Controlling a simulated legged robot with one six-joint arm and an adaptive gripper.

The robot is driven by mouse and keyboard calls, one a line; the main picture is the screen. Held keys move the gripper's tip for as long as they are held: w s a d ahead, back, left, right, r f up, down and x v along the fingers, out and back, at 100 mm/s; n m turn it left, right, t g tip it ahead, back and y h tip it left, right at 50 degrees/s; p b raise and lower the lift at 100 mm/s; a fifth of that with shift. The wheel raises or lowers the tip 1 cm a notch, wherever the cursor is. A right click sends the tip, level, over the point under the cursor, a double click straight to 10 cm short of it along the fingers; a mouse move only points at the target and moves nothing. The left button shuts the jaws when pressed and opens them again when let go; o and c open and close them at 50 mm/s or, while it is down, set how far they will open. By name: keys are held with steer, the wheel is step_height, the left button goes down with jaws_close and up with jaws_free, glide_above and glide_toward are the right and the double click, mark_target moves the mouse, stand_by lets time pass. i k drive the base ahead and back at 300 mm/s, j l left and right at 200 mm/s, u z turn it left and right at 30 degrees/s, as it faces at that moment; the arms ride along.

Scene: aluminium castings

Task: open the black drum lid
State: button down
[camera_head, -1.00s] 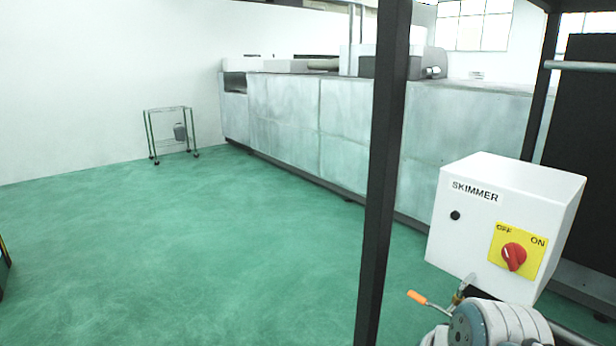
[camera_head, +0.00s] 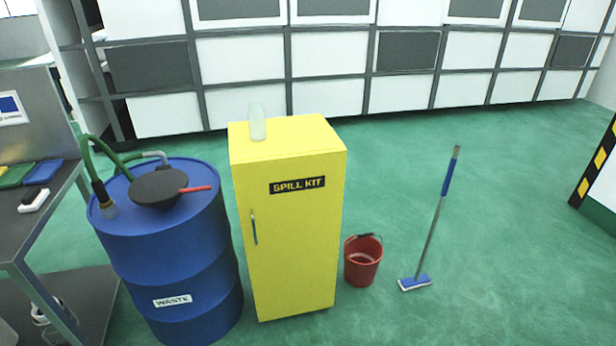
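A blue drum (camera_head: 170,245) labelled WASTE stands upright at the left in the head view. A round black lid (camera_head: 157,188) lies on its top, and it looks closed. A red handle (camera_head: 196,189) sticks out from the lid to the right. A green hose (camera_head: 92,165) with a brass-coloured end and a grey pipe meet the drum top beside the lid. My gripper is not in the head view.
A yellow SPILL KIT cabinet (camera_head: 290,225) stands close to the drum's right, with a pale bottle (camera_head: 257,122) on top. A red bucket (camera_head: 362,262) and a blue mop (camera_head: 416,282) are further right. A grey bench (camera_head: 40,220) is at the left. Green floor is clear at the right.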

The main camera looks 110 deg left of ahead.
mark_target(157, 187)
steer(key=u, duration=4.25)
steer(key=i+u, duration=0.25)
steer(key=i+l+u, duration=0.1)
steer(key=i+l, duration=0.4)
steer(key=i, duration=0.25)
steer(key=i+l+u, duration=0.15)
steer(key=i+l, duration=0.45)
steer(key=i, duration=0.15)
